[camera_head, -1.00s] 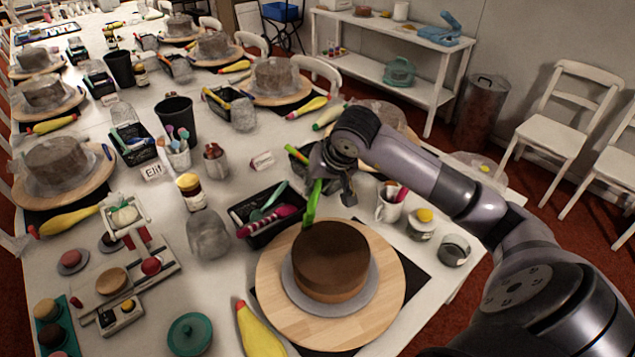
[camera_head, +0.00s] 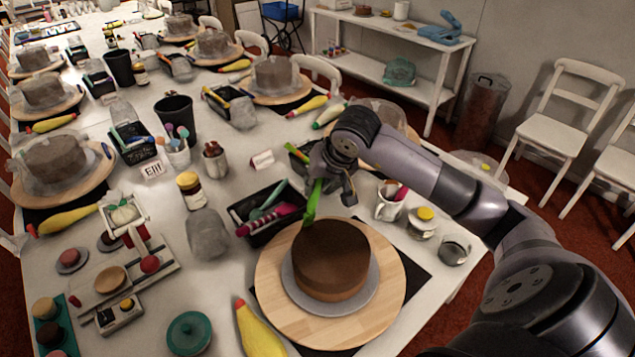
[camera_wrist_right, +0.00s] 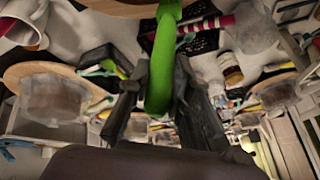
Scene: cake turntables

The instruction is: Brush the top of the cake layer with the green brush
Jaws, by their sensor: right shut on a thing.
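The brown cake layer (camera_head: 330,258) sits on a grey disc (camera_head: 297,289) on a round wooden turntable board (camera_head: 388,312) at the front of the table. My right gripper (camera_head: 333,187) is above the cake's far edge, shut on the green brush (camera_head: 312,202). The brush hangs down, its lower end near the cake's far left top edge; I cannot tell whether it touches. In the right wrist view the brush (camera_wrist_right: 160,75) stands between the fingers (camera_wrist_right: 155,100). My left gripper is not in view.
A black tray with tools (camera_head: 268,213) stands just behind and left of the cake. A white mug (camera_head: 390,202) and a small jar (camera_head: 423,222) stand to the right. A yellow piping bag (camera_head: 257,330) lies at the front left. Wrapped cakes line the table behind.

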